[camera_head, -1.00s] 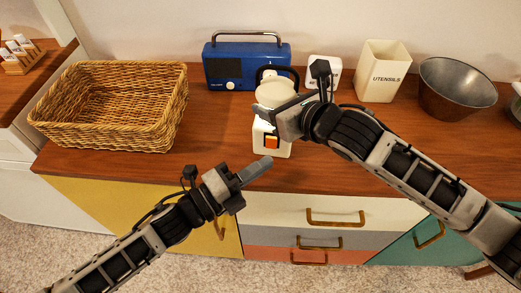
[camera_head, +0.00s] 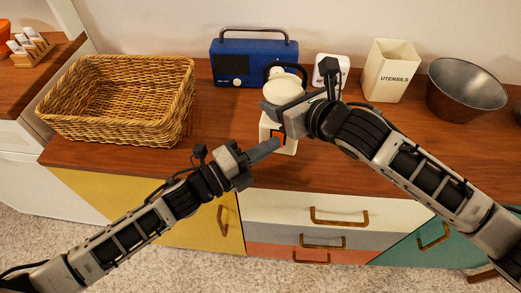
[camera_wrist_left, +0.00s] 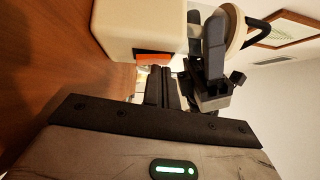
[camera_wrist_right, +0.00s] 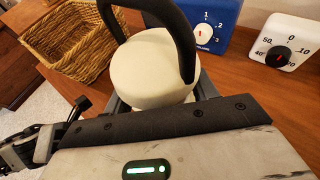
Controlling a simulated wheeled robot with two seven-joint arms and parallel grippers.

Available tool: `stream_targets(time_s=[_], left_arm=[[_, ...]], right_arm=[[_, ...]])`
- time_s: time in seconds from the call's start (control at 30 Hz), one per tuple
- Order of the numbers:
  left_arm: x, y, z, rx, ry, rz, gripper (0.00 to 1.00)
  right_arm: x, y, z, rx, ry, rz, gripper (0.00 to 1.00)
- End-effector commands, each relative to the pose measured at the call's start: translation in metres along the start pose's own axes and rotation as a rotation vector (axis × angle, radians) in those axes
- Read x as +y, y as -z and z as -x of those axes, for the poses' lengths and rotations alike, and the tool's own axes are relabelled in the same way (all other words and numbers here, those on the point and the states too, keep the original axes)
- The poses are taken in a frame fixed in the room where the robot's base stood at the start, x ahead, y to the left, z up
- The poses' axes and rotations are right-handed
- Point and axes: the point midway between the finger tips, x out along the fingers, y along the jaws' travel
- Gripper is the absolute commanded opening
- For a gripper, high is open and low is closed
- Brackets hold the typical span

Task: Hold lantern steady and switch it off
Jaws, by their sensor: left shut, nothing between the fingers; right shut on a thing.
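The cream lantern (camera_head: 284,91) stands upright on the wooden counter (camera_head: 223,154), with a black handle over its round top. Its orange switch (camera_head: 280,135) is on the front of the body and also shows in the left wrist view (camera_wrist_left: 153,57). My right gripper (camera_head: 285,112) is shut around the lantern's neck below the top, which also shows in the right wrist view (camera_wrist_right: 153,70). My left gripper (camera_head: 276,143) is shut and empty. Its tips are right at the switch; I cannot tell whether they touch it. They partly hide the lantern's lower front.
A blue radio (camera_head: 252,60) and a white timer (camera_head: 341,66) stand behind the lantern. A wicker basket (camera_head: 118,100) is at the left. A utensils holder (camera_head: 389,70) and a metal bowl (camera_head: 466,90) are at the right. The counter's front right is clear.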

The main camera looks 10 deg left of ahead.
Motion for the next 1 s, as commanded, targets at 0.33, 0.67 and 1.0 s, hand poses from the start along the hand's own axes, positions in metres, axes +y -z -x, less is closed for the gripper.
stream_targets(time_s=[0.33,0.67,1.0], left_arm=[[-0.01,0.028,0.04,-0.002,-0.007,0.001,0.0],[-0.022,0.027,0.108,0.001,-0.005,0.001,0.0],[-0.027,0.026,0.126,0.001,0.0,0.0,0.0]], right_arm=[[0.003,0.001,0.0,0.003,-0.007,-0.004,0.22],[0.002,0.001,0.0,0.003,-0.005,-0.004,0.22],[0.002,0.001,0.0,0.002,-0.004,-0.003,0.22]])
